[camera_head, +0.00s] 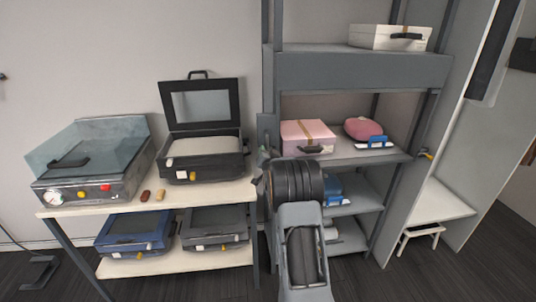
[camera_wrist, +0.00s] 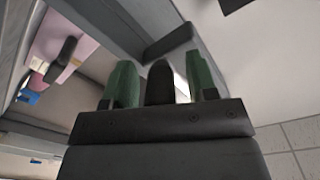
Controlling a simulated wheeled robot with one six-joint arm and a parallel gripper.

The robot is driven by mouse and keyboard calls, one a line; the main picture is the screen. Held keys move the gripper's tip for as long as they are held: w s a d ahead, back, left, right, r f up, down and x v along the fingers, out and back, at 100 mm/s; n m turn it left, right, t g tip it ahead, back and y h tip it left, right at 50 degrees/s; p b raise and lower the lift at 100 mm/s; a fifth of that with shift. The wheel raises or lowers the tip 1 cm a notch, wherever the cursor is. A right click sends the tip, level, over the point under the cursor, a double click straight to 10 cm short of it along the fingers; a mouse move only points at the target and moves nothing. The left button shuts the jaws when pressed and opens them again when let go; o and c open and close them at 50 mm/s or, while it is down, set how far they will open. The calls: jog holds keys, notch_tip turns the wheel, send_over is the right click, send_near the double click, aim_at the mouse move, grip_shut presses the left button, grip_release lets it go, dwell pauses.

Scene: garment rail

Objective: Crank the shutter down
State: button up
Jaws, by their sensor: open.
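The shutter housing is a grey box (camera_head: 362,70) across the upper part of the shelf unit, and the bay below it is open. My gripper (camera_wrist: 160,76) has its two green fingers apart. A dark upright piece (camera_wrist: 159,84) stands between them, with a gap on either side; it looks like the crank handle, but I cannot tell for sure. Another dark bar (camera_wrist: 168,42) shows just beyond. In the head view my gripper (camera_head: 263,163) is at the unit's left post, mostly hidden behind my own arm, and the crank cannot be made out there.
A pink box (camera_head: 308,137) and a pink bag (camera_head: 363,129) sit on the shelf under the housing. A white case (camera_head: 390,38) is on top. To the left, a table (camera_head: 100,208) bears an open black case (camera_head: 203,150) and a clear-lidded machine (camera_head: 90,165).

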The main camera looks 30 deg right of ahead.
jog(key=shift+c, duration=0.4)
grip_shut()
jog(key=shift+a+f+b, duration=0.15)
jog(key=shift+f+b, duration=0.05)
jog(key=shift+b, duration=0.15)
